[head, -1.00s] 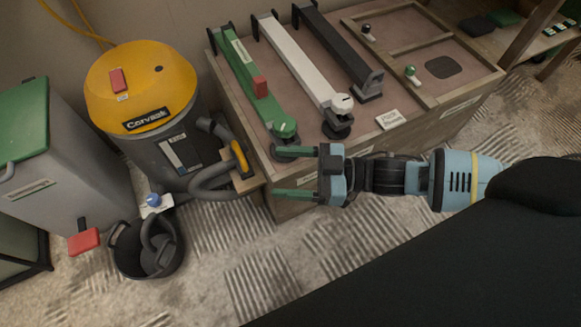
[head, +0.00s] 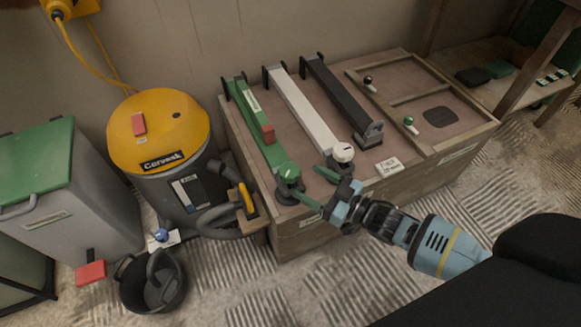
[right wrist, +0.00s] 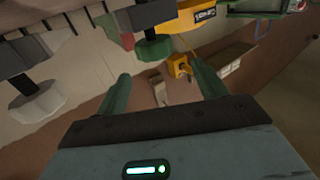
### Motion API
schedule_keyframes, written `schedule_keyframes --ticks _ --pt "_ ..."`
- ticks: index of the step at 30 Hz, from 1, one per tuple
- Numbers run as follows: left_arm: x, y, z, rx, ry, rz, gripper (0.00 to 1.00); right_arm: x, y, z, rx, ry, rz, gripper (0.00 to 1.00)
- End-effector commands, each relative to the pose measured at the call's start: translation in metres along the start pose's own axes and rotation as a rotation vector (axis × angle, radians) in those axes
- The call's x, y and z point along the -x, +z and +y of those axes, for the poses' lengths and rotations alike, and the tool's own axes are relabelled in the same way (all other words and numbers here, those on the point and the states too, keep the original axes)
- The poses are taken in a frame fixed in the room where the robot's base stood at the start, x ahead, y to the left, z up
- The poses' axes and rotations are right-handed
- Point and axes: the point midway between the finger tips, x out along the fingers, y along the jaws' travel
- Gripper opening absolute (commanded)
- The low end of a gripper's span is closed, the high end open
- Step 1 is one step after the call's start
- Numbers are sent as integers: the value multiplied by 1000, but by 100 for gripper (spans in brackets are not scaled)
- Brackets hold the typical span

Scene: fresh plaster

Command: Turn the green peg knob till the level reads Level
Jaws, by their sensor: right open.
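The green knob (head: 288,171) sits at the front end of the green bar (head: 252,118) on the workbench, above a dark round base. In the right wrist view the green knob (right wrist: 153,48) is just beyond the fingertips. My right gripper (head: 305,181) is open and empty, its green fingers pointing at the knob from the front right. In the right wrist view the open fingers (right wrist: 160,72) are apart, with no contact visible. A smaller green-topped knob (head: 409,120) stands on the framed board. No level reading is legible. My left gripper is out of view.
A white bar with a white knob (head: 343,152) and a black bar (head: 342,98) lie right of the green one. A yellow-topped vacuum (head: 158,135), its hose, and a black bucket (head: 152,282) stand left.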

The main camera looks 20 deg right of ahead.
Motion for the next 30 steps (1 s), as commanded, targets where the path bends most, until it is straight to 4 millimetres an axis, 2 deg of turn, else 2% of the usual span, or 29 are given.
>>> schedule_keyframes --ticks 8,11,21,25,30 --pt "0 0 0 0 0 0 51 0 5 5 -2 22 -5 71" --pt "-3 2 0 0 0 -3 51 -9 5 5 -3 22 -5 71" --pt "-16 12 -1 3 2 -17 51 -58 6 6 -3 20 -5 71" --pt "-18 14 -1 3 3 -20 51 -70 6 6 -3 20 -4 71" --pt "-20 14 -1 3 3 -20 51 -76 5 6 -2 20 -7 71"
